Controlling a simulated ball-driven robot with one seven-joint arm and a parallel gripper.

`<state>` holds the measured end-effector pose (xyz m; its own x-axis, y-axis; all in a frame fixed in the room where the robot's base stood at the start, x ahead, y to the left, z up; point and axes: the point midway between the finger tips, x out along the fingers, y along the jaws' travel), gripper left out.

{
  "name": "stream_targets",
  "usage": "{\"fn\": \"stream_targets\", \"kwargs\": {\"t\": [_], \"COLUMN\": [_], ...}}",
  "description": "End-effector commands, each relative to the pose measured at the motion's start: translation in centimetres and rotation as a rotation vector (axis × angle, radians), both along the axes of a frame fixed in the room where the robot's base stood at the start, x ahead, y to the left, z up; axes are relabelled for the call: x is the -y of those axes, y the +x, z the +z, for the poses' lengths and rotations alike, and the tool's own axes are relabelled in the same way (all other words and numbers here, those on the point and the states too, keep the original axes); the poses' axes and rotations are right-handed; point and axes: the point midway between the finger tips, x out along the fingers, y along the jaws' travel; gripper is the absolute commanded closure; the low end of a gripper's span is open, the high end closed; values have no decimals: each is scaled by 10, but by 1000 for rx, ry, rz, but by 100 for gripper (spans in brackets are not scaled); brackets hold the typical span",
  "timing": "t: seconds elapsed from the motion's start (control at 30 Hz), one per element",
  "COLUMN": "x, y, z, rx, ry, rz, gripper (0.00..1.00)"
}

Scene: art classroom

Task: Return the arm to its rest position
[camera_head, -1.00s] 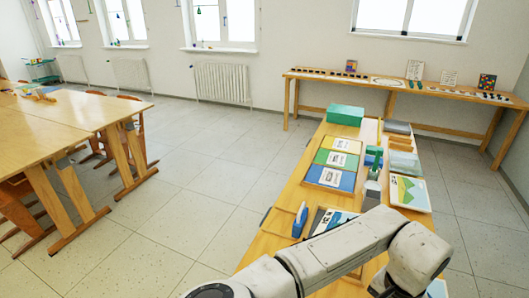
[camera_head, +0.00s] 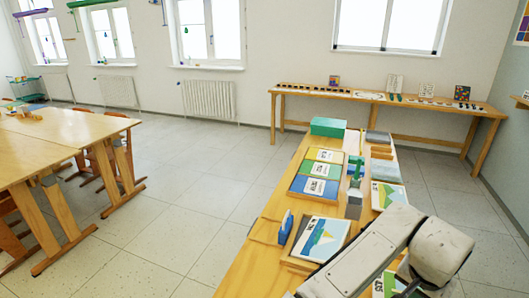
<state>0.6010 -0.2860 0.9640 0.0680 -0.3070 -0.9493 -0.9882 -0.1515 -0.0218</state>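My arm (camera_head: 385,252) reaches in from the bottom of the picture, over the near right part of the long wooden table (camera_head: 240,262). Its white links are bent, with a rounded joint at the right. My gripper (camera_head: 412,288) shows only as a dark bit below that joint, at the bottom edge. The arm hides most of it, so I cannot see its fingers or whether it holds anything.
The table under my arm bears a picture tray (camera_head: 318,240), a blue upright tool (camera_head: 285,227), coloured cards (camera_head: 314,187) and a green box (camera_head: 328,127). Bare floor (camera_head: 185,200) lies to the left, before wooden desks (camera_head: 30,150). A narrow bench (camera_head: 290,88) stands along the back wall.

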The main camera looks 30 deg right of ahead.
Motion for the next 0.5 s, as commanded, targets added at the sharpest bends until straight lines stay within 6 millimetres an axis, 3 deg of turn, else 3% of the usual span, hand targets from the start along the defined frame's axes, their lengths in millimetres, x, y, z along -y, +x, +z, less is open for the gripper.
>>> {"fn": "stream_targets", "kwargs": {"t": [0.1,0.27,0.4,0.5], "x": [30,63,70,63], "y": [-2,7,22,34], "z": [20,53,69,67], "rx": [6,11,-4,-25], "ry": [-114,-290,-401,-445], "rz": [35,151,301,429], "gripper": [100,100,100,100]}}
